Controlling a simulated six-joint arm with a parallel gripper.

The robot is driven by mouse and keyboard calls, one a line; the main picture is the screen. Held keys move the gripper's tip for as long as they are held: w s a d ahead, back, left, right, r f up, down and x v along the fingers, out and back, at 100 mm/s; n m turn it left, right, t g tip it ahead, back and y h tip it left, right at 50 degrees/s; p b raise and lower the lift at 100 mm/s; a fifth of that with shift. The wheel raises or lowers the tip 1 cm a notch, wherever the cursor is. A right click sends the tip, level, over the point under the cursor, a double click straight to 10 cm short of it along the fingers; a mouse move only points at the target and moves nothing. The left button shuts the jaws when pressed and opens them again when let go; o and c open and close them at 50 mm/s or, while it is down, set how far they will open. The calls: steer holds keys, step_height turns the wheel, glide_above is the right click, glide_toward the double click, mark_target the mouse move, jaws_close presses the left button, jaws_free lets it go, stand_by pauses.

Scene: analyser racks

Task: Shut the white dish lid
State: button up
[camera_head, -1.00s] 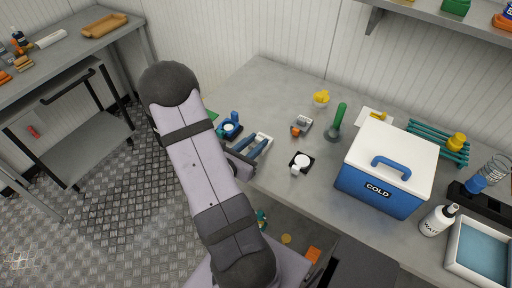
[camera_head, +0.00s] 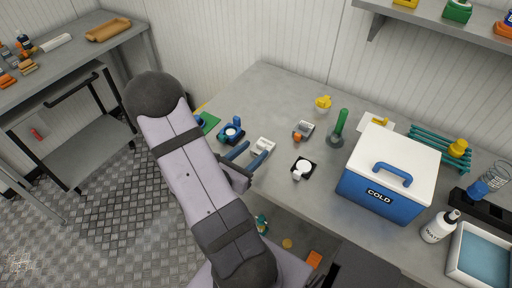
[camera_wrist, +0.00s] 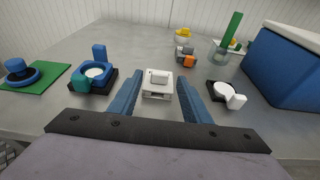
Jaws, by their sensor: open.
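A white dish (camera_head: 304,167) sits on a black square base near the front middle of the bench. It also shows in the wrist view (camera_wrist: 221,89), right of my fingers, with a white upright piece (camera_wrist: 236,101) at its near side; this looks like its lid standing raised, but I cannot be certain. My gripper (camera_head: 248,151) is open and empty, left of the white dish. In the wrist view my blue fingers (camera_wrist: 158,95) stand apart on either side of a small white block (camera_wrist: 158,78), which lies beyond or between them. I see no contact with the block.
A blue dish with an upright blue lid (camera_wrist: 93,72) stands left. A grey-and-orange item (camera_head: 303,131) and a green tube in a holder (camera_head: 339,125) are behind. The blue COLD box (camera_head: 376,194) blocks the right. Bare bench lies between dish and box.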

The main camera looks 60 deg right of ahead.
steer(key=shift+r+p+v, duration=0.25)
steer(key=shift+p+v, duration=0.55)
steer(key=shift+v, duration=0.35)
steer(key=shift+a+p, duration=0.4)
steer(key=shift+a, duration=0.65)
steer(key=shift+s+r+m+g, duration=0.35)
steer(key=shift+r+m+g, duration=0.05)
steer(key=s+m+g, duration=0.1)
steer(key=s+a+r+m+g+y, duration=0.1)
steer(key=m, duration=0.1)
steer(key=s+a+r+m+g, duration=0.1)
steer(key=s, duration=0.1)
steer(key=shift+a+m+g+y, duration=0.1)
steer(key=shift+m+g+y, duration=0.2)
steer(key=shift+m, duration=0.1)
steer(key=s+a+m+g+y, duration=0.1)
steer(key=s+a+m+y, duration=0.2)
steer(key=a+m+y, duration=0.3)
steer(key=w+a+m+t+y, duration=0.3)
steer(key=w+a+y, duration=0.15)
steer(key=a, duration=0.55)
steer(key=w+a+m+t+y, duration=0.25)
steer(key=w+a, duration=0.25)
steer(key=a, duration=0.4)
step_height(320, 180, down, 10)
steer(key=b, duration=1.1)
steer(key=shift+a+m, duration=0.2)
steer(key=shift+m, duration=0.25)
